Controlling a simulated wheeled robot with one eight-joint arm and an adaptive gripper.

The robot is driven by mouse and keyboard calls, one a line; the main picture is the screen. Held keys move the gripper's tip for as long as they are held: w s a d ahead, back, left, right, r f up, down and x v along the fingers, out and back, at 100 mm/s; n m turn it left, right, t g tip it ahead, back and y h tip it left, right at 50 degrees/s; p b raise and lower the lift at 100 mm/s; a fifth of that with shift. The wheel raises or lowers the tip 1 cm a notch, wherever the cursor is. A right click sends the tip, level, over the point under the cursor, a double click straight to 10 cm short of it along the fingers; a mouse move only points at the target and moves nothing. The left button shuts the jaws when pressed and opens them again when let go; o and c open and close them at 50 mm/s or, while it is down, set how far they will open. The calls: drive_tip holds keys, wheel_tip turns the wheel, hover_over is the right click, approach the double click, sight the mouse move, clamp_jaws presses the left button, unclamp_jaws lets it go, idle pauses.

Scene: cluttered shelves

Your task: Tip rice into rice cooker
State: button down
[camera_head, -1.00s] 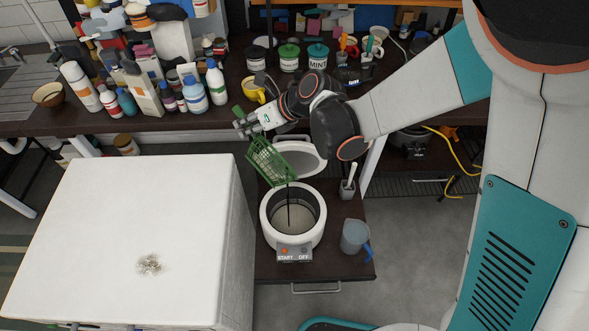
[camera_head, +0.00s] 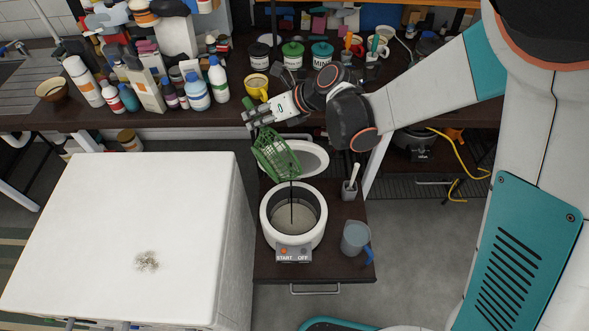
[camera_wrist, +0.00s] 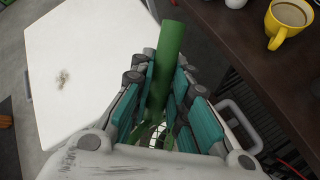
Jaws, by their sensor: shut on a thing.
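My gripper (camera_head: 262,117) is shut on the green handle (camera_wrist: 168,62) of a green colander (camera_head: 277,154). In the head view the colander hangs tilted above the back of the rice cooker. The rice cooker (camera_head: 266,208) is white and round, with its lid (camera_head: 312,158) raised behind it and START and OFF buttons in front. Its pot is open, with a pale content at the bottom. A thin dark streak runs from the colander's lower edge down into the pot. Whether rice is left in the colander is hidden.
A blue-grey jug (camera_head: 355,237) and a holder with a white utensil (camera_head: 350,188) are right of the cooker. The counter behind holds bottles and a yellow mug (camera_head: 257,88).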

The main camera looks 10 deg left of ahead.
drive_tip(key=shift+w+d, duration=0.15)
drive_tip(key=shift+w, duration=0.05)
drive_tip(key=shift+w+d+b, duration=0.15)
drive_tip(key=shift+w+b, duration=0.05)
drive_tip(key=shift+b, duration=0.1)
drive_tip(key=shift+w+d+r+m+g+y+b, duration=0.1)
drive_tip(key=shift+w+d+m+g+y+b, duration=0.35)
drive_tip(key=shift+y+b, duration=0.1)
idle(0.4)
drive_tip(key=shift+w+d+m+g+y+b, duration=0.35)
drive_tip(key=shift+w+d+y+b, duration=0.3)
drive_tip(key=shift+b, duration=0.4)
idle(0.4)
drive_tip(key=shift+w+a, duration=0.1)
